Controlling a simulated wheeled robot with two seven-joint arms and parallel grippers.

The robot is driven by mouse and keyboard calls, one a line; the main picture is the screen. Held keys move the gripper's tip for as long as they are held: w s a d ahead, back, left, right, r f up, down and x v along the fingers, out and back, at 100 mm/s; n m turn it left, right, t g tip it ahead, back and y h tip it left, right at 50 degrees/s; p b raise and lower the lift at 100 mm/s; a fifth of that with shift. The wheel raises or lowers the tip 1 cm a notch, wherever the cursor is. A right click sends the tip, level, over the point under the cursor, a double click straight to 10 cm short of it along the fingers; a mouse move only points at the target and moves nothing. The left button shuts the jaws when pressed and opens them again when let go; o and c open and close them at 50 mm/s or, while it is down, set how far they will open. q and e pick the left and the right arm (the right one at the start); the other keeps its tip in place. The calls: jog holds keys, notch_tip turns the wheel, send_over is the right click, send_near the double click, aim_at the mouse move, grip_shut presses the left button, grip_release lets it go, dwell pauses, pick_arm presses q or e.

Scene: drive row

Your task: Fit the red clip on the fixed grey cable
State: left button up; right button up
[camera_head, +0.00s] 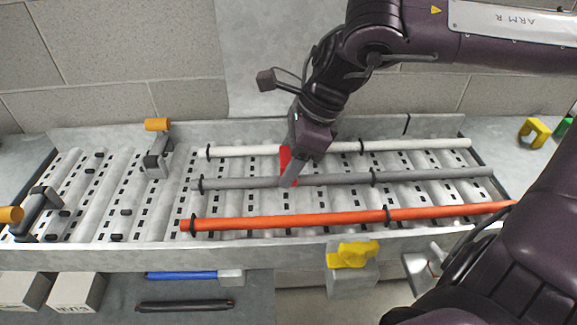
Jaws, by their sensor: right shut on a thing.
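The red clip (284,156) is partly hidden by my right gripper (290,180), which is shut on it. The gripper points down at the grey cable (430,175), left of that cable's middle. The grey cable lies across the rollers, held by black ties, between a white cable (420,145) behind and an orange cable (300,221) in front. My left gripper is not in view.
The tray's front wall (200,259) runs below the cables. Orange-knobbed clamps (157,150) stand at left. A yellow clip (352,254) sits on a block in front; another yellow clip (533,131) and a green one (564,128) lie at right. Grey boxes (77,292) are front left.

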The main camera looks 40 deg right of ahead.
notch_tip(320, 180, down, 2)
jog(key=shift+w+f, duration=0.1)
jog(key=shift+f, duration=0.15)
jog(key=shift+f, duration=0.2)
jog(key=o, duration=0.9)
jog(key=shift+r, duration=0.1)
jog(key=shift+o, duration=0.2)
jog(key=shift+r, duration=0.35)
jog(key=b+v, duration=0.1)
jog(key=v, duration=1)
jog(key=shift+d+r, duration=0.15)
jog(key=shift+r, duration=0.1)
